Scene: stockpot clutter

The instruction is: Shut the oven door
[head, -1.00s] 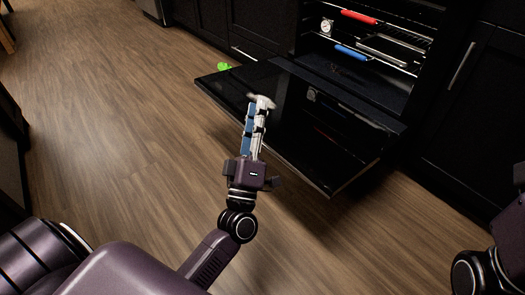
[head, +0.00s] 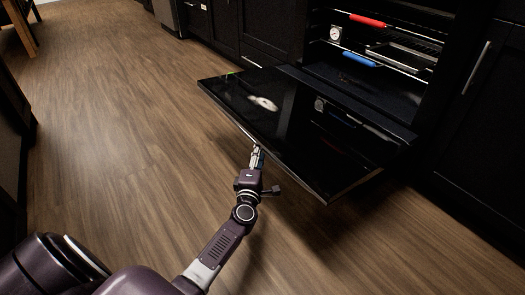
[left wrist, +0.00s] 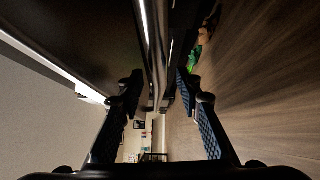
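The black oven door (head: 300,125) hangs open, folded down in front of the oven (head: 425,95), with its dark glassy inner face up. My left gripper (head: 257,152) is at the middle of the door's front edge, its fingertips partly hidden by that edge. In the left wrist view my left gripper (left wrist: 160,98) has its two fingers well apart. A shiny metal bar (left wrist: 155,40), seemingly the door handle, runs between them. I cannot tell whether either finger touches it. My right gripper is not in view.
Inside the oven are racks with a red-handled item (head: 367,20), a blue-handled item (head: 360,59), a small dial (head: 335,34) and a metal tray (head: 400,55). A green object (left wrist: 192,57) lies on the floor beyond the door. The wooden floor (head: 120,140) at left is clear.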

